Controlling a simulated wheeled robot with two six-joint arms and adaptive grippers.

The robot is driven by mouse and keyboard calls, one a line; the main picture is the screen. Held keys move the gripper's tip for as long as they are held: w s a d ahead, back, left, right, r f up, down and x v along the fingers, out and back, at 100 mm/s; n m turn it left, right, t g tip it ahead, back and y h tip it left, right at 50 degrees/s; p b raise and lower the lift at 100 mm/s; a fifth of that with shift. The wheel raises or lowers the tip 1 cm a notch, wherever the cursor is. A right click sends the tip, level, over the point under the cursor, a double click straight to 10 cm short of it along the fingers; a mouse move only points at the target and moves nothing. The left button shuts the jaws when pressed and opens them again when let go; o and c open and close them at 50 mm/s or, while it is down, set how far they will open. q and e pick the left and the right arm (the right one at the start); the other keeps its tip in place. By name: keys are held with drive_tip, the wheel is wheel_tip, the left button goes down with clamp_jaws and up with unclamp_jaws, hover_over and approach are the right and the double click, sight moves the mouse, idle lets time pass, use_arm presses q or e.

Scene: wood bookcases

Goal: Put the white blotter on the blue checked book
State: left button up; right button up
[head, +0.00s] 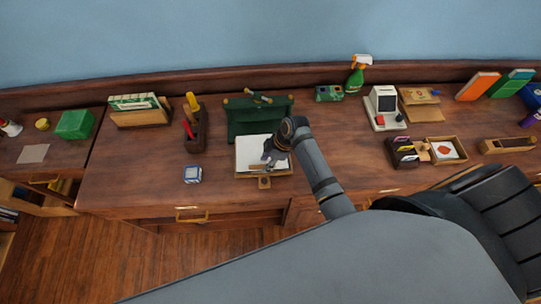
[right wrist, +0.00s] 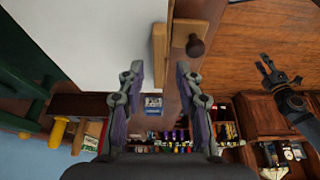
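A white sheet (head: 252,150), which may be the white blotter, lies on the wooden bed in front of a green press. It fills the upper left of the right wrist view (right wrist: 90,35). A small blue-and-white block (head: 193,174), perhaps the blue checked book, lies on the desk left of the sheet. It also shows in the right wrist view (right wrist: 153,105), beyond my fingertips. My right gripper (head: 269,153) is over the sheet's right part. Its fingers (right wrist: 158,78) are apart with nothing between them. My left gripper (right wrist: 277,72) shows small and seems spread and empty.
The green press (head: 258,118) stands behind the sheet, and a wooden knob piece (head: 264,183) sits at its front. A wooden caddy (head: 196,130) stands to the left. The desk between the caddy and its front edge is mostly clear. A black chair (head: 490,210) is at right.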

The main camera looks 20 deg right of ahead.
use_arm(q)
drive_tip(key=shift+w+f+b, duration=0.3)
drive_tip(key=shift+f+b, duration=0.4)
use_arm(e)
drive_tip(key=v, duration=1)
drive_tip(key=shift+d+r, duration=0.15)
use_arm(q)
drive_tip(key=shift+s, duration=0.1)
use_arm(e)
drive_tip(key=shift+s, duration=0.2)
